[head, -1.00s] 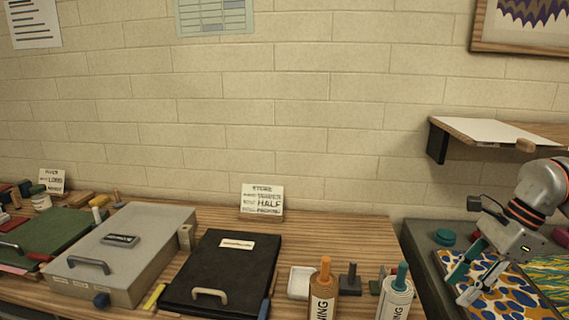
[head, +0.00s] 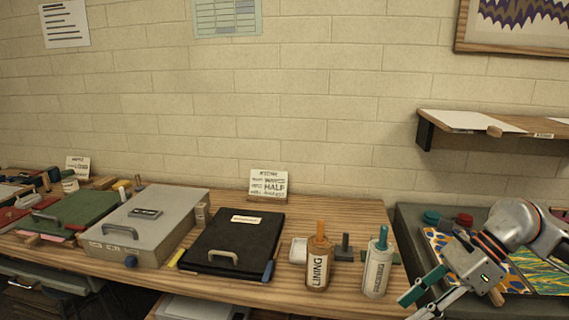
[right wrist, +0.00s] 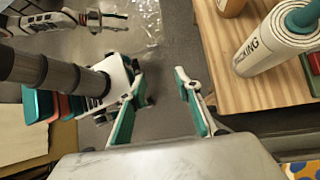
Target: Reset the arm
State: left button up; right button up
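My right gripper (head: 418,300) is at the lower right of the head view, in front of the gap between the wooden table and the grey table. In the right wrist view my right gripper (right wrist: 157,98) has its two teal-padded fingers spread wide with nothing between them. Below them is grey floor. A pale arm end (right wrist: 85,20) at the top left of the right wrist view looks like my left gripper. My left gripper is not in the head view.
The wooden table (head: 345,213) holds a grey case (head: 165,222), a black folder (head: 230,240), a LINING bottle (head: 318,268) and a white bottle (head: 377,272). That bottle (right wrist: 275,42) stands right of my fingers in the wrist view. Patterned sheets (head: 520,280) lie on the grey table (head: 410,225).

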jog(key=a+m+t+y, duration=0.6)
jog(key=a+m+y, duration=0.6)
jog(key=a, duration=0.7)
jog(key=d+f+m+t+h, duration=0.3)
jog(key=f+m+t+h, duration=0.4)
jog(key=m, duration=0.6)
jog(key=d+f+m+t+h, duration=0.35)
jog(key=f+m+h, duration=0.25)
jog(key=f+m, duration=0.45)
jog(key=s+d+f+m+g+h, duration=0.3)
jog(key=s+f+m+g, duration=0.3)
jog(key=s+f+m, duration=0.5)
notch_tip(320, 180, down, 4)
jog(key=shift+s+d+f+h, duration=0.15)
jog(key=shift+s+h, duration=0.45)
jog(key=shift+s, duration=0.65)
